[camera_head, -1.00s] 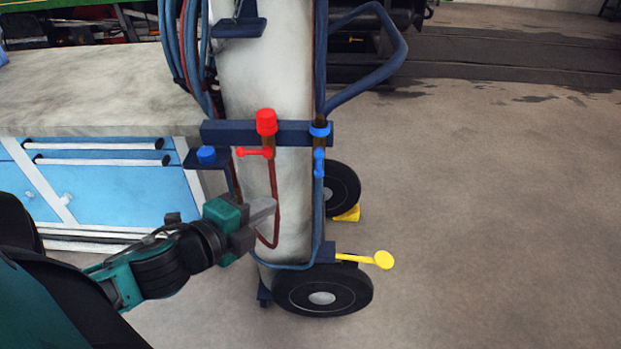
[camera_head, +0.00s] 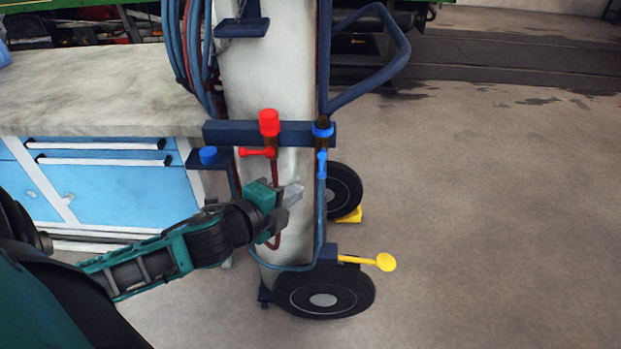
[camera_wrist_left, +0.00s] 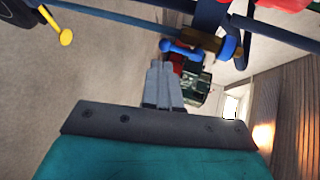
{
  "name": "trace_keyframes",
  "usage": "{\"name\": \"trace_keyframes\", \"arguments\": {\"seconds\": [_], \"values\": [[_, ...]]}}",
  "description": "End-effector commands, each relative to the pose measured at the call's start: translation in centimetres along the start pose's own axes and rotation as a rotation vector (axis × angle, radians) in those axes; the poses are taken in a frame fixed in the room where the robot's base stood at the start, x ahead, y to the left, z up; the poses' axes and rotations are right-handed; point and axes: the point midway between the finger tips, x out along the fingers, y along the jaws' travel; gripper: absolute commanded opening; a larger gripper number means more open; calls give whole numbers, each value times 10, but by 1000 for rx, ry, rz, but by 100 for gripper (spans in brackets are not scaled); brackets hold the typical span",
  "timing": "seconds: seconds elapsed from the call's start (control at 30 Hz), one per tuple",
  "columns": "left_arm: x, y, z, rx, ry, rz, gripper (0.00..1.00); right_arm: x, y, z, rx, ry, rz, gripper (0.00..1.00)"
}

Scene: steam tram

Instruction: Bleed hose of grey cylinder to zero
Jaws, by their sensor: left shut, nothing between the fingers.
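The grey cylinder (camera_head: 265,85) stands upright on a blue wheeled cart. A red knob (camera_head: 269,122) with a red lever (camera_head: 257,152) below it sits on the blue crossbar, with a red hose running down. To its right is a blue knob (camera_head: 322,128) with a blue lever (camera_head: 321,163) and a blue hose. My left gripper (camera_head: 296,192) is shut and empty, in front of the cylinder, below and left of the blue lever. In the left wrist view the shut fingertips (camera_wrist_left: 160,66) appear just below the blue lever (camera_wrist_left: 180,48). My right gripper is not in view.
A yellow pedal (camera_head: 385,262) sticks out right of the cart's front wheel (camera_head: 323,291). A yellow chock (camera_head: 350,215) is by the rear wheel. A workbench with blue drawers (camera_head: 110,180) stands at left. The floor at right is clear.

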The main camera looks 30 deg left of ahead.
Motion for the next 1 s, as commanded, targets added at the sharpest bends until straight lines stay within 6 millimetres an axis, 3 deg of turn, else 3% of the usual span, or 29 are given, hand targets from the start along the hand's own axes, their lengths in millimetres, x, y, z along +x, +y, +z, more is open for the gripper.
{"name": "trace_keyframes", "arguments": {"seconds": [0.4, 0.6, 1.0], "values": [[53, -9, 0, 0, 0, -2, 0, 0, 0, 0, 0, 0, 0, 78], [63, -12, 0, 1, 0, 0, 0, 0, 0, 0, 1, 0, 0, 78], [64, -12, 0, 0, 1, 0, 0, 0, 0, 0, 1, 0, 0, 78]]}}
